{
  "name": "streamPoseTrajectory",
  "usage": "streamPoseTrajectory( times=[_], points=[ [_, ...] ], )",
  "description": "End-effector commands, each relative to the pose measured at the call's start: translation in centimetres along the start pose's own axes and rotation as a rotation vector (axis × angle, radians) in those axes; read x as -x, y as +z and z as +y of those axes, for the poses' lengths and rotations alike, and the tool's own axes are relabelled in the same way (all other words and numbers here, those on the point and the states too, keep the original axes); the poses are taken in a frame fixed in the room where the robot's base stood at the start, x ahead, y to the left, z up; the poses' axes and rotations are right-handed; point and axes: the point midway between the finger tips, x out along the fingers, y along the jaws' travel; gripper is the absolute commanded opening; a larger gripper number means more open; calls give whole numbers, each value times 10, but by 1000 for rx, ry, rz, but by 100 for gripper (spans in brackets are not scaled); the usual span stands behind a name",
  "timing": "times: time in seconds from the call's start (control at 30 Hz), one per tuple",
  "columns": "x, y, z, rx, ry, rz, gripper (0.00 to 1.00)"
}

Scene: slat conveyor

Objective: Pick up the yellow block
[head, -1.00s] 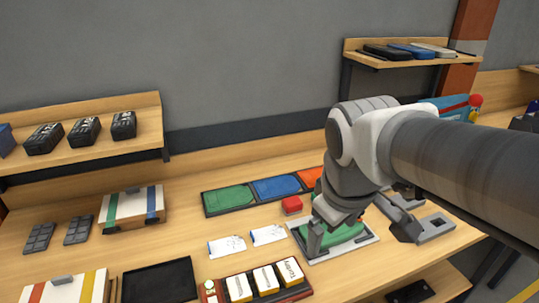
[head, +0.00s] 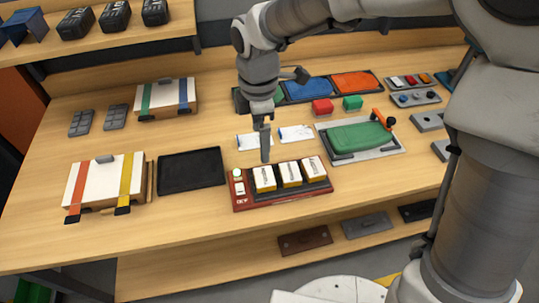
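I see no plain yellow block. Several blocks with white tops and yellow sides stand in a row in a red tray (head: 283,205): the left block (head: 264,178), the middle block (head: 289,174) and the right block (head: 313,169). My gripper (head: 265,158) points down just behind the left block, at the tray's back edge. Its fingers overlap in this view, so whether they are open or shut is unclear. I cannot tell whether it touches the block.
A black tray (head: 191,169) lies left of the red tray. White boxes with coloured straps (head: 104,181) stand further left. White cards lie behind the red tray.

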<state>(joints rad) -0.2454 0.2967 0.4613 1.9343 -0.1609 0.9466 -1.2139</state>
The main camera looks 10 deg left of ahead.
Motion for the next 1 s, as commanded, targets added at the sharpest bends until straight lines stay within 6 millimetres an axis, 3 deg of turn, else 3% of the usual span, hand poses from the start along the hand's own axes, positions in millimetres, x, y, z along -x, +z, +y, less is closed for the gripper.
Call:
streamPoseTrajectory(
  times=[0.3, 0.63, 0.83, 1.0],
  points=[
    [-70, 0, -2, -1, -4, -1, 100],
    [-98, 2, -2, -3, -2, -1, 100],
    [-128, 5, -4, -2, -4, 0, 100],
    [-142, 5, -3, -2, -1, 0, 100]
  ],
)
